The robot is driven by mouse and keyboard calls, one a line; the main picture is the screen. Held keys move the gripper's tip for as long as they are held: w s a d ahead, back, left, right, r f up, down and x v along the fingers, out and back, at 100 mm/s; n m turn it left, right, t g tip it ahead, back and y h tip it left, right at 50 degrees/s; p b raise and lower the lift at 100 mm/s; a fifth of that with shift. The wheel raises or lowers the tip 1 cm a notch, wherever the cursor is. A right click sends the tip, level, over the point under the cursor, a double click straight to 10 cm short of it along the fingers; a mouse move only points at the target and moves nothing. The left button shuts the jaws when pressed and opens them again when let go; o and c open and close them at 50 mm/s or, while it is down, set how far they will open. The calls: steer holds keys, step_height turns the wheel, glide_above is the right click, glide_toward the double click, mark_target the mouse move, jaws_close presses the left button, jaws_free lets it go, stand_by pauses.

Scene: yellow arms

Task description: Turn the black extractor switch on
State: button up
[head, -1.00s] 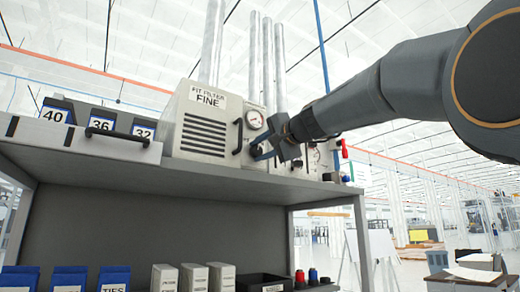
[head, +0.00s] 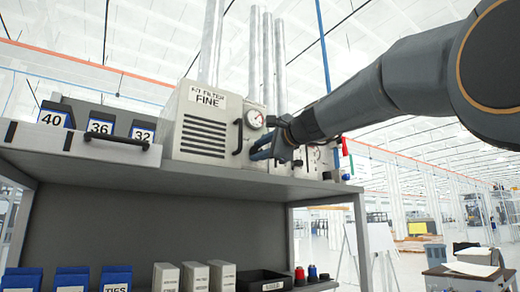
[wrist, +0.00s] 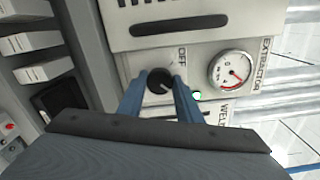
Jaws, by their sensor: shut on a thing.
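The black extractor switch (wrist: 159,81) is a round knob on the pale front panel of the extractor box, below the word OFF in the wrist view. My gripper (wrist: 160,88) has its two blue fingers on either side of the knob and is shut on it. In the head view my gripper (head: 262,150) reaches the box's right-hand face from the right, and its fingers hide the knob. The knob's pointer is too small to read surely.
A round gauge (wrist: 230,70) and a green lamp (wrist: 197,95) sit close to the knob. A black handle (head: 238,136) stands out beside the gripper. The grey shelf (head: 240,184) runs below, with numbered bins (head: 100,126) at left.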

stand_by(0.4)
steer(key=o, duration=1)
steer(key=shift+o, duration=0.2)
steer(key=b+v, duration=0.3)
steer(key=v, duration=0.4)
steer(key=shift+s+d, duration=0.25)
steer(key=shift+s, duration=0.05)
